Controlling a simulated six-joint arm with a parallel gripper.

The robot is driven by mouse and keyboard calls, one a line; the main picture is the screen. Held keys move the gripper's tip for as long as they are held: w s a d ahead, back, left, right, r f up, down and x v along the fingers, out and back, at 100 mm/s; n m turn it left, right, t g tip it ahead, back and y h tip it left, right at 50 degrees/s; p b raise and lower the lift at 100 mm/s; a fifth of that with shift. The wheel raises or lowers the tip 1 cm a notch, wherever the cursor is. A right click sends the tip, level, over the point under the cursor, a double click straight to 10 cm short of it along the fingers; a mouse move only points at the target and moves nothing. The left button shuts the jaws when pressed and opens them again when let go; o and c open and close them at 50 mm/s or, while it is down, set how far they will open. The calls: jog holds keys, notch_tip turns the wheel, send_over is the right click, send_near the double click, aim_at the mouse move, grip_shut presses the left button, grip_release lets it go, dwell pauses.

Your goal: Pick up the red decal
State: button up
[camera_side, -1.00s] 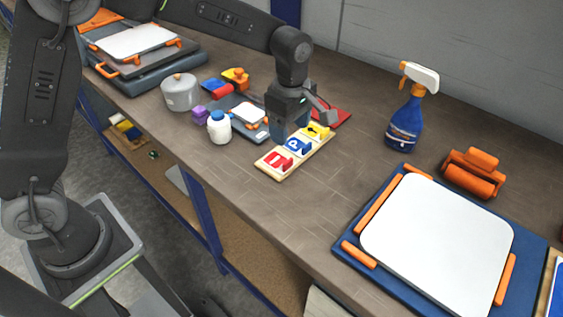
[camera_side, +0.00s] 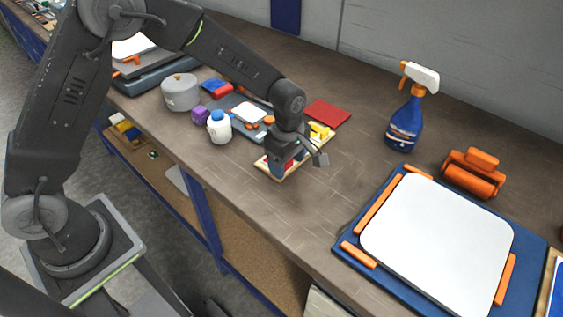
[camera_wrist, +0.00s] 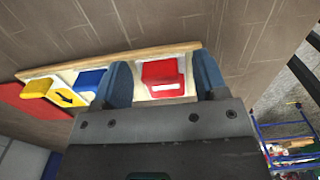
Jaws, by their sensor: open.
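The red decal (camera_wrist: 164,76) is a red block with a white bar on its front. It sits at one end of a light wooden tray (camera_wrist: 112,60), beside a blue decal (camera_wrist: 90,80) and a yellow decal with a black arrow (camera_wrist: 52,91). In the wrist view my gripper (camera_wrist: 164,74) is open, with a blue finger on each side of the red decal. I cannot tell whether the fingers touch it. In the side view my gripper (camera_side: 284,166) is low over the near end of the tray and hides most of the red and blue decals.
A red flat sheet (camera_side: 328,113) lies behind the tray. A white bottle (camera_side: 219,127), a purple piece (camera_side: 201,116) and a grey pot (camera_side: 181,92) stand to the left. A spray bottle (camera_side: 405,122) and a white board (camera_side: 440,240) are to the right.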

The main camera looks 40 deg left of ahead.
jog(key=shift+c, duration=0.2)
jog(key=c, duration=1)
jog(key=shift+o, duration=0.2)
jog(key=shift+r, duration=0.1)
jog(key=r, duration=0.4)
jog(key=shift+a+r, duration=0.2)
jog(key=shift+a, duration=0.05)
jog(key=s+a+r, duration=0.2)
jog(key=a+r, duration=0.8)
jog(key=a, duration=0.1)
jog(key=shift+s, duration=0.25)
